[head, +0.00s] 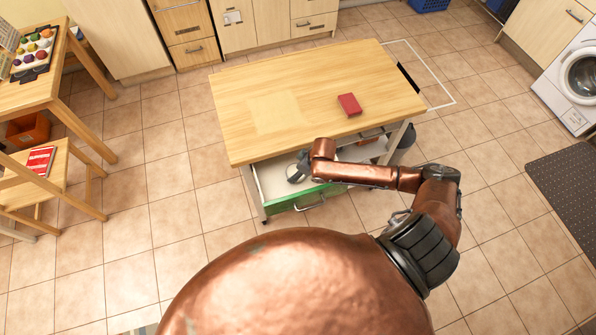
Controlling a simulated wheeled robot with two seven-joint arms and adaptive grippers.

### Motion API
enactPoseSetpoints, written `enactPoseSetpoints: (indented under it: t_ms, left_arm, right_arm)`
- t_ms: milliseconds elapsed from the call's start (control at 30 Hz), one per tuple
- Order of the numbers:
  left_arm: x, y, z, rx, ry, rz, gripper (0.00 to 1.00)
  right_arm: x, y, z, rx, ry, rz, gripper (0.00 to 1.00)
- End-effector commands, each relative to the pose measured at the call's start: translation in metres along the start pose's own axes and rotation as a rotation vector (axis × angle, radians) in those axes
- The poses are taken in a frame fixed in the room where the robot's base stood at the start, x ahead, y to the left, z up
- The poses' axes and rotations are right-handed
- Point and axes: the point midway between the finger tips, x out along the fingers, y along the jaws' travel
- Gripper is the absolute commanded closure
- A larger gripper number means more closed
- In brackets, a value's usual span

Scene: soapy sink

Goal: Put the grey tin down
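My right arm reaches from the right across the front of the wooden table. Its wrist is over the open drawer with the green front (318,197). A small grey shape at the wrist's end, inside the drawer, looks like my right gripper (299,169). Its fingers are too small and too covered by the wrist to show whether they are open or shut. I cannot make out the grey tin apart from this grey shape; it may be hidden there. The pale drawer floor shows left of the gripper. My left gripper is not in view.
The wooden table (300,85) carries a red box (349,104) at its right; most of its top is clear. A red book (40,161) lies on a wooden chair at left. A washing machine (575,80) stands at right. Tiled floor is free around the table.

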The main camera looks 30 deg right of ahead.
Motion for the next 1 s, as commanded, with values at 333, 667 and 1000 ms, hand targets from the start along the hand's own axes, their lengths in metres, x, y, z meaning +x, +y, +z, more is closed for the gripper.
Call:
enactPoseSetpoints:
  t_ms: [333,667,1000]
  left_arm:
    - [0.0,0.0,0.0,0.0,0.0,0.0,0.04]
    - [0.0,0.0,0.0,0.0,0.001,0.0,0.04]
    - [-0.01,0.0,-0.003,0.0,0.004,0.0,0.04]
  right_arm:
    - [0.002,0.0,0.001,0.0,0.0,0.0,0.24]
    - [-0.001,0.0,0.0,0.0,0.0,0.0,0.24]
    - [-0.06,0.001,0.0,-0.001,0.0,0.002,0.24]
